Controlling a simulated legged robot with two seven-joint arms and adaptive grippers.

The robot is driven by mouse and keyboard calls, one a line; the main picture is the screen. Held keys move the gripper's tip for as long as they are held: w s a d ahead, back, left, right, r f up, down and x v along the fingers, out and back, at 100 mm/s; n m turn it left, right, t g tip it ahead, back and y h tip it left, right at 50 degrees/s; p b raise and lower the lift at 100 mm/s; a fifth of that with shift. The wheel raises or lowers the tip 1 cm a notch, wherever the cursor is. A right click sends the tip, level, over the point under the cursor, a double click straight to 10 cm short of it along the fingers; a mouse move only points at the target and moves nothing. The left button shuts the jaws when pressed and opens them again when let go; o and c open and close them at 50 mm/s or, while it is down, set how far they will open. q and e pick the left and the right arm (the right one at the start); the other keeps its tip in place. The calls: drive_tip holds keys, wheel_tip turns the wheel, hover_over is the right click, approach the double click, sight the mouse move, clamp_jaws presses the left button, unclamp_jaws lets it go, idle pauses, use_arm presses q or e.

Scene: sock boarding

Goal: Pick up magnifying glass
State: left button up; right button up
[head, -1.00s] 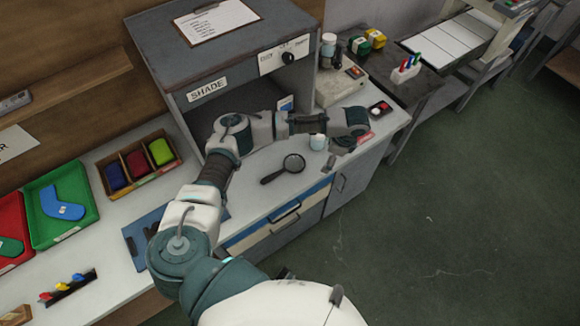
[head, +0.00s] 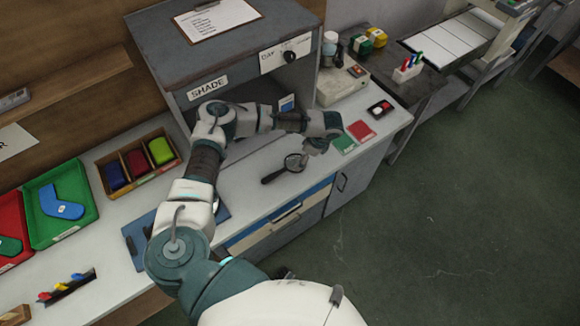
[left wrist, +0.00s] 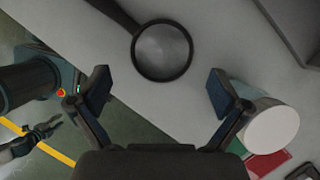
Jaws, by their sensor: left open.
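The magnifying glass (head: 272,177) lies flat on the grey counter, with its dark handle pointing left and its round lens to the right. In the left wrist view its lens (left wrist: 161,50) sits ahead of and between the fingertips, and part of the handle leaves the top edge. My left gripper (head: 311,152) is just above and right of the lens, partly covering its edge. In the left wrist view my left gripper (left wrist: 160,90) is open and empty. A dark gripper (left wrist: 38,140), apparently my right one, shows small at the lower left.
A white-lidded jar (left wrist: 270,125) stands close beside the right finger in the left wrist view. Green (head: 344,143) and red (head: 361,131) swatches lie right of my gripper. The SHADE cabinet (head: 245,75) rises behind. The counter's front edge is close to the glass.

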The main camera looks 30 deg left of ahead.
sight(294, 161)
use_arm(q)
drive_tip(key=x, duration=0.4)
drive_tip(key=shift+w+a, duration=0.1)
drive_tip(key=shift+a, duration=0.15)
drive_tip(key=shift+a+f, duration=0.25)
drive_tip(key=shift+f, duration=0.25)
drive_tip(key=shift+d, duration=0.1)
use_arm(e)
drive_tip(key=shift+w+a+r, duration=0.15)
drive_tip(key=shift+w+r, duration=0.1)
drive_tip(key=shift+w, duration=0.2)
use_arm(q)
drive_tip(key=shift+d+r, duration=0.1)
drive_tip(key=c, duration=1.4)
drive_tip(key=shift+o, duration=0.2)
use_arm(e)
drive_tip(key=shift+a, duration=0.15)
use_arm(q)
drive_tip(key=shift+r, duration=0.1)
